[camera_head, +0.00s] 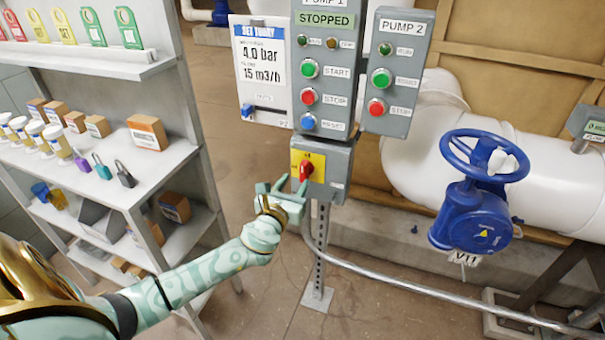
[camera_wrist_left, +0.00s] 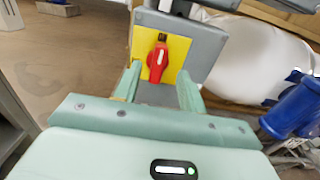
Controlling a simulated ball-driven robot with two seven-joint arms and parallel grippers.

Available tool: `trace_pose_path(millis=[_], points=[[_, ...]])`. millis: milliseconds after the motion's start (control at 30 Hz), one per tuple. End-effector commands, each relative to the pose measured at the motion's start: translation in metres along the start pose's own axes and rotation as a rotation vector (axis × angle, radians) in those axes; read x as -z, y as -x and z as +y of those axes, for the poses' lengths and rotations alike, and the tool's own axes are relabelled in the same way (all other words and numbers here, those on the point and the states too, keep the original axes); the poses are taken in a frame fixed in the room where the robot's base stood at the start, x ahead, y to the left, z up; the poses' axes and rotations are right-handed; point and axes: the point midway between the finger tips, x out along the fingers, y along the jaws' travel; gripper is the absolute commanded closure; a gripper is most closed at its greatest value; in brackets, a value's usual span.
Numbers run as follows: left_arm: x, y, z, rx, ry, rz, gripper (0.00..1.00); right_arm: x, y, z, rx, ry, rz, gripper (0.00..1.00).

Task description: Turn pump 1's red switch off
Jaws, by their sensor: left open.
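The red switch (camera_head: 306,169) sits on a yellow plate (camera_head: 316,161) on a grey box (camera_head: 337,167) below the pump 1 panel (camera_head: 325,70). The panel's display reads STOPPED. In the left wrist view the red switch (camera_wrist_left: 157,62) stands close to upright, with a white mark on it. My left gripper (camera_head: 282,184) is open, just in front of the switch. In the left wrist view its two fingers (camera_wrist_left: 158,88) point at the box, one on each side of the switch, with a gap to it. My right gripper does not show.
The pump 2 panel (camera_head: 396,75) hangs to the right. A blue valve wheel (camera_head: 485,155) on a white pipe stands further right. A shelf (camera_head: 150,170) with padlocks, jars and boxes is at left. A grey conduit (camera_head: 430,287) runs low from the post to the right.

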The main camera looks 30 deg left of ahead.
Motion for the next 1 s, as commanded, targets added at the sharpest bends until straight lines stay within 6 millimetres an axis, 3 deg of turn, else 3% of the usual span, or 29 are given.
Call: trace_pose_path(millis=[100, 300, 667, 833, 1000], points=[[0.003, -0.027, 0.000, -0.002, -0.001, 0.000, 0.59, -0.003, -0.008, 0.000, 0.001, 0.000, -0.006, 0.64], [0.003, -0.054, 0.000, 0.000, 0.002, 0.002, 0.59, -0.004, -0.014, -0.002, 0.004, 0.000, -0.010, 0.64], [0.001, -0.061, 0.000, 0.000, 0.002, 0.002, 0.59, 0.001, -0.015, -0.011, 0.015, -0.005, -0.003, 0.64], [0.001, -0.061, 0.000, 0.000, 0.002, 0.002, 1.00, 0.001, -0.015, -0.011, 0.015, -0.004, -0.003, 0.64], [0.001, -0.061, 0.000, 0.000, 0.004, 0.002, 1.00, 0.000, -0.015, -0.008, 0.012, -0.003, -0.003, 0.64]])
